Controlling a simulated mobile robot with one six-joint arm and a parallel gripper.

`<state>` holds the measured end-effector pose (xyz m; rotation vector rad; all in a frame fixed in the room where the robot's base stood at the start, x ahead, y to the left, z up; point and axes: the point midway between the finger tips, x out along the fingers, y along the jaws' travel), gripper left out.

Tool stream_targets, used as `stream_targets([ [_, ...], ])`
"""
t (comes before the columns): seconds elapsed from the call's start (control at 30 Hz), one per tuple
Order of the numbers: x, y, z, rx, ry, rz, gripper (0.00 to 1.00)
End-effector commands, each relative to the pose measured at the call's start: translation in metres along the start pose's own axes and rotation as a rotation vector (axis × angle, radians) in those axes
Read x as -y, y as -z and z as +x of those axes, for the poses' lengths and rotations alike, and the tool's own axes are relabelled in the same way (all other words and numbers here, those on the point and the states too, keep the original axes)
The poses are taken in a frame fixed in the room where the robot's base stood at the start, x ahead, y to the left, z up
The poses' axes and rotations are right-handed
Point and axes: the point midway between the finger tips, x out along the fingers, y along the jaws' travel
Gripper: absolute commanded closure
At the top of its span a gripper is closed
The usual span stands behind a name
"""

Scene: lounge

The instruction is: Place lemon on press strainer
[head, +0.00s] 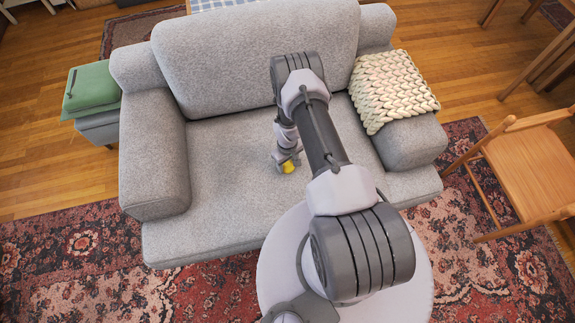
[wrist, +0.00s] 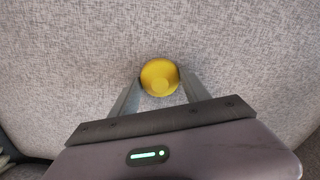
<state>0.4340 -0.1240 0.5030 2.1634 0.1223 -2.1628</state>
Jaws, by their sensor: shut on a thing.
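The yellow lemon (wrist: 159,77) is between the two fingers of my gripper (wrist: 159,84) in the wrist view, with a finger against each side. My gripper is shut on it. In the head view the lemon (head: 288,167) shows as a small yellow patch at the end of my arm, over the seat of the grey sofa (head: 225,160). I cannot tell whether it touches the seat fabric. No press strainer is visible in either view.
A cream knitted throw (head: 393,88) lies over the sofa's right armrest. A patterned rug (head: 75,265) covers the floor in front. The left seat is clear.

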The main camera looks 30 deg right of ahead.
Motion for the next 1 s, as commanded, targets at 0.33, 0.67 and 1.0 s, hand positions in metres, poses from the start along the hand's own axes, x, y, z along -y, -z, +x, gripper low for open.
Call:
stream_targets([
  [0.33, 0.000, 0.000, -0.021, 0.000, 0.000, 0.000, 0.92],
  [0.67, 0.004, -0.049, -0.044, 0.005, 0.003, 0.002, 0.92],
  [1.0, 0.011, -0.143, -0.051, 0.003, 0.002, 0.004, 0.92],
])
